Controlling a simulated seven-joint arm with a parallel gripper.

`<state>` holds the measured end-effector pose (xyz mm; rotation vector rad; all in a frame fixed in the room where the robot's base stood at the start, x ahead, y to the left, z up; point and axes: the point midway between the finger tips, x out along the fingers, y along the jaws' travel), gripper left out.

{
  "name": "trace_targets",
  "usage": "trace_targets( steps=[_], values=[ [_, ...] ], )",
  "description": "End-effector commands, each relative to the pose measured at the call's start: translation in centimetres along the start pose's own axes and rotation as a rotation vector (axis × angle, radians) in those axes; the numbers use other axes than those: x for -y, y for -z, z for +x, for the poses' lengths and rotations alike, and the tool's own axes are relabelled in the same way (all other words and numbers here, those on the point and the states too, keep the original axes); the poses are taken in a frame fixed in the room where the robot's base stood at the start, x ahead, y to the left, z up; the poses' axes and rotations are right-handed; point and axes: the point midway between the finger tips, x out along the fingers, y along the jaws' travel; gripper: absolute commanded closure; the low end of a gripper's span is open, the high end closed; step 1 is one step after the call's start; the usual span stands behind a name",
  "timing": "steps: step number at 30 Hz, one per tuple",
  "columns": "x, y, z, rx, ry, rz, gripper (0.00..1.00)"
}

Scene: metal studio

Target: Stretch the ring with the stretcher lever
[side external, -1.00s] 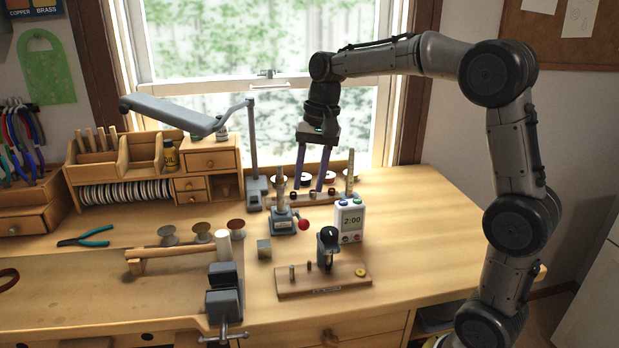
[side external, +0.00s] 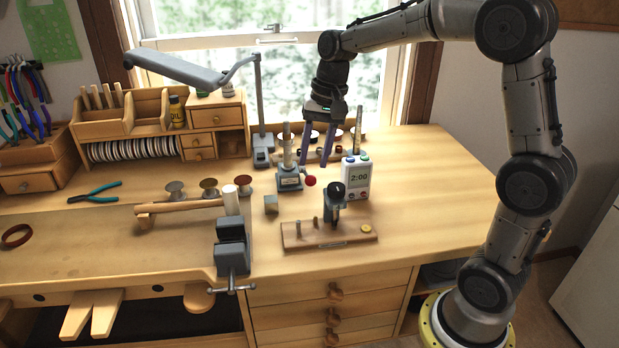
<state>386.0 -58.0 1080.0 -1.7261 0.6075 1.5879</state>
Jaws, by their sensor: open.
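The ring stretcher (side external: 290,182) is a small grey-blue device with an upright post, standing near the middle of the bench. Its lever ends in a red ball knob (side external: 310,180) on the right side. My gripper (side external: 314,164) is open and empty, pointing down, with its two purple fingers just above the knob in the picture. The fingers and knob look apart, but their depth is hard to judge. I cannot make out a ring on the stretcher's post.
A wooden board (side external: 295,236) with a dark tool is in front. The bench's right side is clear.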

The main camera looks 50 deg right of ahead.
Motion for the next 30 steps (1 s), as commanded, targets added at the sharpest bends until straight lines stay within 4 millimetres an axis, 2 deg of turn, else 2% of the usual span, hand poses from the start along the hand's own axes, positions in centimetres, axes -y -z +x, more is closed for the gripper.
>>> trace_targets(
  steps=[3,9,15,23,30],
  values=[
    [-0.1,-0.1,2.4,0.005,-0.003,0.000,0.59],
    [0.0,-0.1,5.1,0.002,-0.002,0.000,0.59],
    [0.0,0.0,6.2,0.001,-0.001,0.000,0.59],
    [0.0,0.0,6.3,0.000,0.000,0.000,0.59],
    [0.0,0.0,6.3,0.000,0.000,0.000,1.00]
  ],
)
